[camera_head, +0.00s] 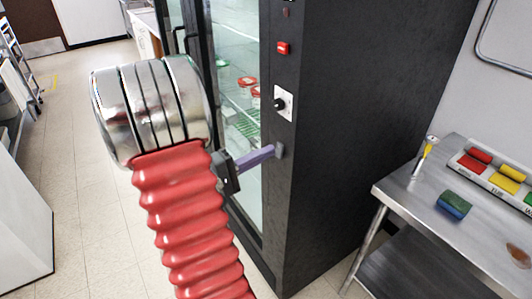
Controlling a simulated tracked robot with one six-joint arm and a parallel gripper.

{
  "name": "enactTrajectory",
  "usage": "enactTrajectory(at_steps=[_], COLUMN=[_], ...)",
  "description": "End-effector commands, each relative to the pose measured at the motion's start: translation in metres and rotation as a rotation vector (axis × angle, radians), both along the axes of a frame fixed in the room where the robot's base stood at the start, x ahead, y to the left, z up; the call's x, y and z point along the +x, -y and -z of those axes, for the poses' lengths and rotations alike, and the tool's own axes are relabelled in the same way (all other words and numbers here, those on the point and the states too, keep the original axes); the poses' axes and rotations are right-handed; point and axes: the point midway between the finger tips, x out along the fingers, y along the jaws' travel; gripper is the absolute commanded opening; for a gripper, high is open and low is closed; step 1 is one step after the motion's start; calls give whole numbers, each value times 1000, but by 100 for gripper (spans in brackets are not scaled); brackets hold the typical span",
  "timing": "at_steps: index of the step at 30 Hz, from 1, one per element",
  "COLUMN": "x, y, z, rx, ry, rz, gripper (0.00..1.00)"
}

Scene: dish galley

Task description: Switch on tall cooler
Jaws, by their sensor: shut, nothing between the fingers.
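The tall cooler (355,130) is a large black cabinet with a glass door (235,110) on its left face. On its narrow black front edge are a small dark red indicator (286,13), a red switch (283,48) and a white plate with a black knob (281,104).
A steel table (440,235) stands at the right, with a blue and green sponge (454,205), a yellow-handled brush (424,155) and a tray of coloured blocks (490,178). A white unit (22,215) stands at the left.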

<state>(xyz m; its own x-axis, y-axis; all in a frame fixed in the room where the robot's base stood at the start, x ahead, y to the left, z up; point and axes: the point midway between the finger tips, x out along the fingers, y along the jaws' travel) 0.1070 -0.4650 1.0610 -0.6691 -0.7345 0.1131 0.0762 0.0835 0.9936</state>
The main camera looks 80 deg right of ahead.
Motion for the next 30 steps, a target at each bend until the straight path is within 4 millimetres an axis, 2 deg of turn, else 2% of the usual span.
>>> enactTrajectory(at_steps=[24,30], x=[65,76], y=[-76,-89], z=[-14,-17], rx=[-1,-1], ry=[1,-1], rz=[-2,0], gripper=[0,0])
